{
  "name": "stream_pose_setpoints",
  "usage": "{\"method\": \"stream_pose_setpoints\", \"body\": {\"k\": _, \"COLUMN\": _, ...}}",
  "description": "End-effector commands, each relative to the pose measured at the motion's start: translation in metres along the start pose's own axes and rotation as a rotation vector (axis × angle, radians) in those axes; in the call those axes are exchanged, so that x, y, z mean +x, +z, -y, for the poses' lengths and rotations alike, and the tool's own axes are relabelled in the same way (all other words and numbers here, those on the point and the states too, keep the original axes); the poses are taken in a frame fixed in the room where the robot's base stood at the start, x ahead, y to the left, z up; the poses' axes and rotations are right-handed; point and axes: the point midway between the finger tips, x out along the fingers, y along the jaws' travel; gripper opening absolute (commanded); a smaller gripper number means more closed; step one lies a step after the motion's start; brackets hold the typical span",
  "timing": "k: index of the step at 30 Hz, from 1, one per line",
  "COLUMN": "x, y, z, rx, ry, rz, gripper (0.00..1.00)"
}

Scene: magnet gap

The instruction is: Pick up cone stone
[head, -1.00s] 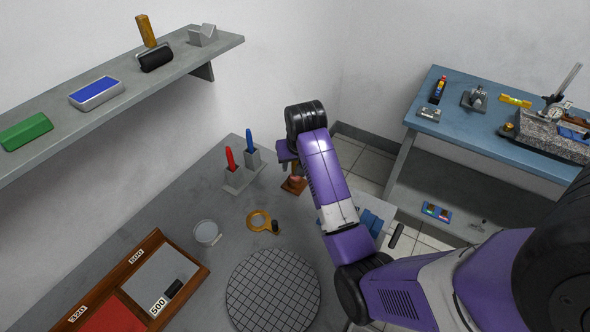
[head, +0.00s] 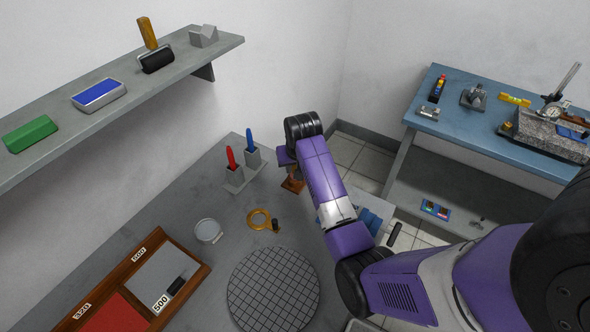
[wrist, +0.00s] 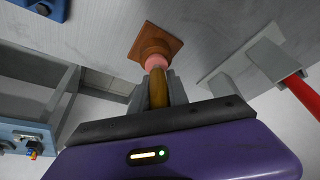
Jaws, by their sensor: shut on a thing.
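The cone stone (wrist: 158,61) has a pink body and a brass-brown shank. In the wrist view it stands at the square brown wooden base (wrist: 143,44), its pink part at or in the block's top. I cannot tell whether it is seated or just clear. My gripper (wrist: 158,88) is shut on the shank, with a grey finger on each side. In the head view the base (head: 293,186) sits near the bench's far right edge, with my gripper (head: 292,168) just above it. My wrist hides most of the stone there.
A holder with red (head: 231,158) and blue (head: 250,140) handled tools stands close left of my gripper. A yellow ring (head: 259,219), a round dish (head: 208,230) and a gridded disc (head: 273,290) lie nearer on the grey bench. A shelf (head: 190,75) hangs upper left.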

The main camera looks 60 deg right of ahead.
Motion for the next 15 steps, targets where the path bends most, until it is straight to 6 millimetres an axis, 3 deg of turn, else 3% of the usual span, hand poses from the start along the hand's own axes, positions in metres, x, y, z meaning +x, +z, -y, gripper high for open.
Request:
{"method": "stream_pose_setpoints", "body": {"k": 9, "x": -0.001, "y": 0.001, "z": 0.0, "rx": 0.0, "ry": 0.001, "rz": 0.006, "gripper": 0.0}}
{"method": "stream_pose_setpoints", "body": {"k": 15, "x": -0.016, "y": -0.006, "z": 0.0, "rx": 0.0, "ry": 0.0, "rz": 0.002, "gripper": 0.0}}
